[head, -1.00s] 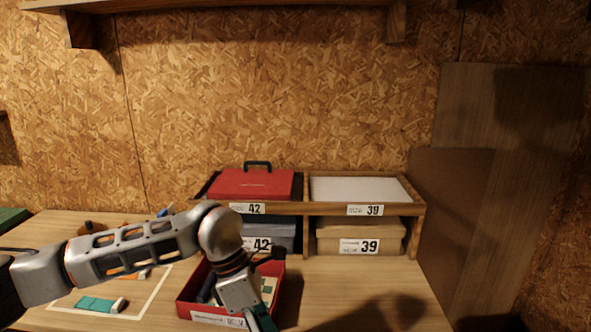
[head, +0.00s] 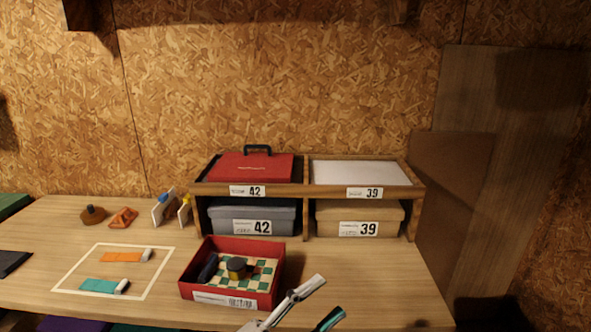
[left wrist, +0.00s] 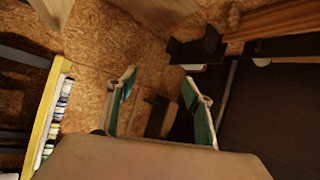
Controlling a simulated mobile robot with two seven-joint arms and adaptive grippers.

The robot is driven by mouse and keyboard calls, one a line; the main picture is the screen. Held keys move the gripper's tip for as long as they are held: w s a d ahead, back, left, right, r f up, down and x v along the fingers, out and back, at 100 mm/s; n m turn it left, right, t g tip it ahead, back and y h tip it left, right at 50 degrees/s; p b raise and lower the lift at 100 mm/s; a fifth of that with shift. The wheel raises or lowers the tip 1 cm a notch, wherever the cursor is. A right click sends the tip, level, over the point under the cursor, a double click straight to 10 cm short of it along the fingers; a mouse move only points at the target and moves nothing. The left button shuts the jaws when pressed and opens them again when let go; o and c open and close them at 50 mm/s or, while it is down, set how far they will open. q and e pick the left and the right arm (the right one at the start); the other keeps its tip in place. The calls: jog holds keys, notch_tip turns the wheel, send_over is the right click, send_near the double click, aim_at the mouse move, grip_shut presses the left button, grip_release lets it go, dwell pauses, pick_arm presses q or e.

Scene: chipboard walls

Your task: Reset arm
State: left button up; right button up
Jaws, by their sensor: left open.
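My left gripper (head: 331,296) is at the bottom edge of the head view, in front of the table's near edge region and to the right of the red box. Its two fingers are apart and nothing is between them. In the left wrist view the left gripper (left wrist: 162,95) also shows open and empty, with teal pads on both fingers. Most of my left arm is out of the head view. My right gripper is in neither view.
A red box (head: 188,283) with a checkered inside holds a dark cylinder and a black object. A wooden shelf (head: 306,222) with several bins stands behind it. A white outlined area (head: 73,267) with orange and teal pieces lies left. The table's right front is clear.

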pick_arm(q)
jog(key=a+f+n+t+y, duration=0.4)
jog(key=a+f+n+y, duration=0.9)
jog(key=f, duration=0.5)
jog(key=s+a+f+n+g+y, duration=0.3)
jog(key=s+a+f+n+g, duration=0.2)
jog(key=s+a+f, duration=0.7)
notch_tip(320, 180, down, 4)
jog(key=s+n, duration=0.2)
jog(key=shift+n+y, duration=0.3)
jog(key=shift+n, duration=0.1)
